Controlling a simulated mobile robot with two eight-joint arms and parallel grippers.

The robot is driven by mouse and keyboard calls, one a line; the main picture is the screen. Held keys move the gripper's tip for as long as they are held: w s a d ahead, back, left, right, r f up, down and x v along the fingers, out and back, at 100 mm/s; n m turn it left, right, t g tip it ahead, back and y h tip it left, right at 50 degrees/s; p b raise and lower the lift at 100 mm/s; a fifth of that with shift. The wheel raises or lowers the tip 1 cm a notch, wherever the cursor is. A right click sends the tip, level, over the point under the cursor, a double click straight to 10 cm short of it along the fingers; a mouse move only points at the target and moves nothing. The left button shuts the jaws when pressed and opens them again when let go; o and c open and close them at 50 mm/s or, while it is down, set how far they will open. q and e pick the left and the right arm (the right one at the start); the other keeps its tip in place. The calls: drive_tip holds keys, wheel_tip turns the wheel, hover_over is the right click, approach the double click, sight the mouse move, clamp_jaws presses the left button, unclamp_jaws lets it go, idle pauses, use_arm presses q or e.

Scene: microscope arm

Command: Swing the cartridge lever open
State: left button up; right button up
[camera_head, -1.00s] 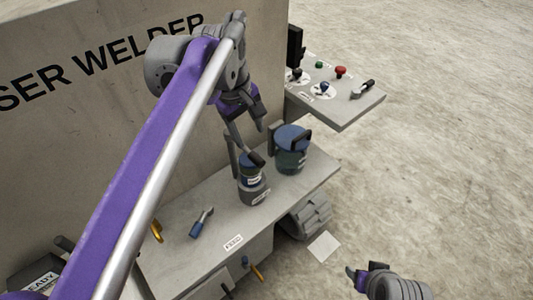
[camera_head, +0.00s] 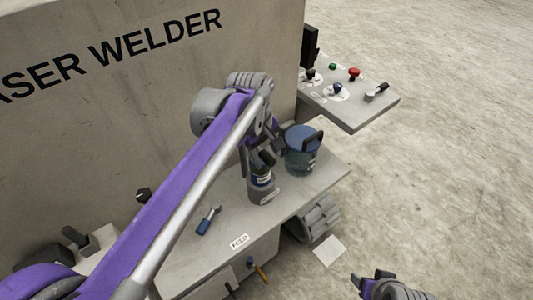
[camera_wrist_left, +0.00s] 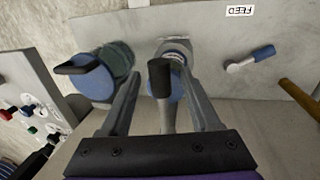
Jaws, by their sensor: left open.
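The lever with a black grip and grey shaft shows in the left wrist view (camera_wrist_left: 160,78), standing out from a small blue-topped cylinder on the shelf. This small cylinder shows in the head view (camera_head: 262,190), with a white label. My left gripper (camera_head: 262,158) is right above it, partly hiding the lever there. In the left wrist view its open fingers (camera_wrist_left: 160,70) lie on either side of the black grip, with gaps visible; contact cannot be told. My right gripper (camera_head: 366,282) is at the bottom edge of the head view, away from the shelf.
A larger blue-lidded canister (camera_head: 302,150) with a black handle stands close beside the small cylinder. A blue-handled lever (camera_head: 207,221) is on the shelf to the left. A control panel (camera_head: 350,110) with knobs juts out at the right. The welder wall (camera_head: 150,110) rises behind.

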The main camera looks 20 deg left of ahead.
use_arm(q)
clamp_jaws()
idle(1.4)
